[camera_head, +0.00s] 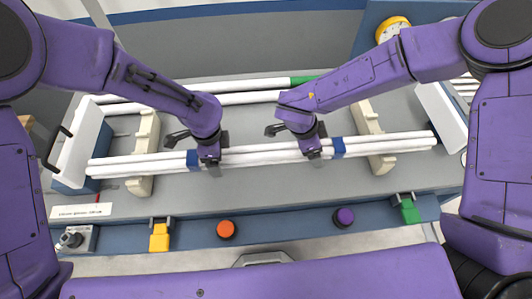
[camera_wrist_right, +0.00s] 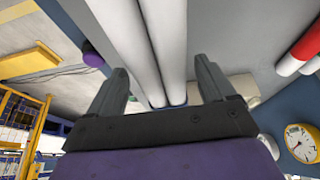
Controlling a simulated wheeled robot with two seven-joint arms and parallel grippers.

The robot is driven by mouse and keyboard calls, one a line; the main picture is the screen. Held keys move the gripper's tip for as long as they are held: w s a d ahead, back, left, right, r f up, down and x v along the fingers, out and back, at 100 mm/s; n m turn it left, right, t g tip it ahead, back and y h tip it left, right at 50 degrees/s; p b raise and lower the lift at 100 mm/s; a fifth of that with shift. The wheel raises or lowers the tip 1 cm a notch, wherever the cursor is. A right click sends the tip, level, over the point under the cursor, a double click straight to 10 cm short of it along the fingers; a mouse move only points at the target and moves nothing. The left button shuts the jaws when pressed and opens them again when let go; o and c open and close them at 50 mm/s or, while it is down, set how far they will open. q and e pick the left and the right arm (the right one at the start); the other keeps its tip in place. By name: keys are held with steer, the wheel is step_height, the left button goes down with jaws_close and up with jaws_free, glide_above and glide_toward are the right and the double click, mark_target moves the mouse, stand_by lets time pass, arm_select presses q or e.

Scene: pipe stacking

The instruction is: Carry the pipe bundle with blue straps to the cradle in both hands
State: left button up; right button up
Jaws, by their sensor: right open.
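The pipe bundle, several long white pipes with two blue straps (camera_head: 338,147), lies crosswise near the front of the grey bench (camera_head: 270,190). It passes over the front ends of two cream notched supports (camera_head: 146,133) (camera_head: 366,117), which may be the cradle. My left gripper (camera_head: 212,167) is down at the bundle just right of the left strap; its jaw gap is hidden. My right gripper (camera_head: 314,158) is at the bundle just left of the right strap. In the right wrist view, its open fingers (camera_wrist_right: 163,90) stand either side of the white pipes (camera_wrist_right: 160,40).
More white pipes (camera_head: 240,98), one with a green band (camera_head: 303,79), lie behind the bundle. White end plates (camera_head: 80,145) (camera_head: 442,115) flank the supports. Orange (camera_head: 226,229) and purple (camera_head: 344,217) knobs and yellow (camera_head: 159,238) and green (camera_head: 409,211) clamps line the front edge.

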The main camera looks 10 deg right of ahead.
arm_select(q)
steer(key=shift+f, duration=0.3)
arm_select(e)
steer(key=shift+d+f, duration=0.1)
steer(key=shift+f, duration=0.2)
arm_select(q)
steer(key=shift+w+f, duration=0.25)
arm_select(e)
steer(key=shift+w+f, duration=0.2)
arm_select(q)
steer(key=shift+s+r, duration=0.1)
steer(key=c, duration=0.7)
arm_select(e)
steer(key=shift+s, duration=0.1)
steer(key=c, duration=0.7)
arm_select(q)
jaws_close()
arm_select(e)
jaws_close()
steer(key=shift+r, duration=0.15)
